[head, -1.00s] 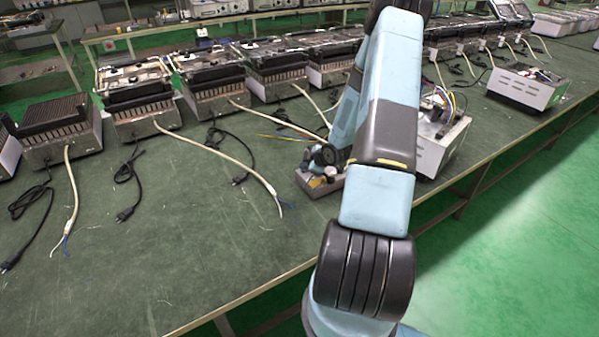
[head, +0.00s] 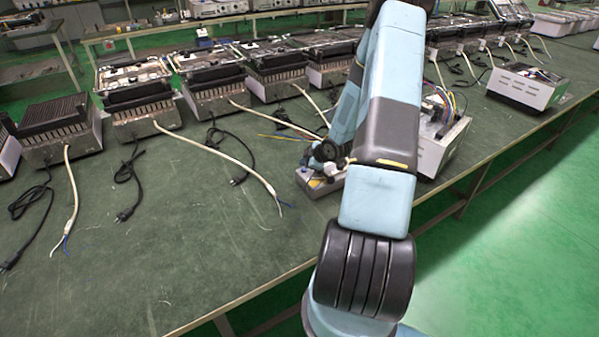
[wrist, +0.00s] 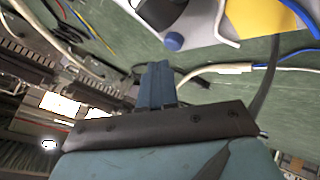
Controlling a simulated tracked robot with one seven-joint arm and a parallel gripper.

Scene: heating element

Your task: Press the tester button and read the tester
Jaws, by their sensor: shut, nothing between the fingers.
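The tester, a small grey box (head: 318,187), sits on the green bench beside my arm in the head view; part of it is hidden by the arm. In the wrist view, the tester's pale casing (wrist: 205,28) is at the top, with a round blue button (wrist: 173,41) at its edge and a yellow patch (wrist: 262,18). My gripper (wrist: 157,66) is shut and empty; its blue fingers point toward the tester, with their tips just below the blue button in the picture. Contact is not visible. No reading is legible.
An opened white unit with coloured wires (head: 438,130) stands just right of my arm. Heater units (head: 60,128) line the back of the bench, with pale cables (head: 225,157) and black plugs across it.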

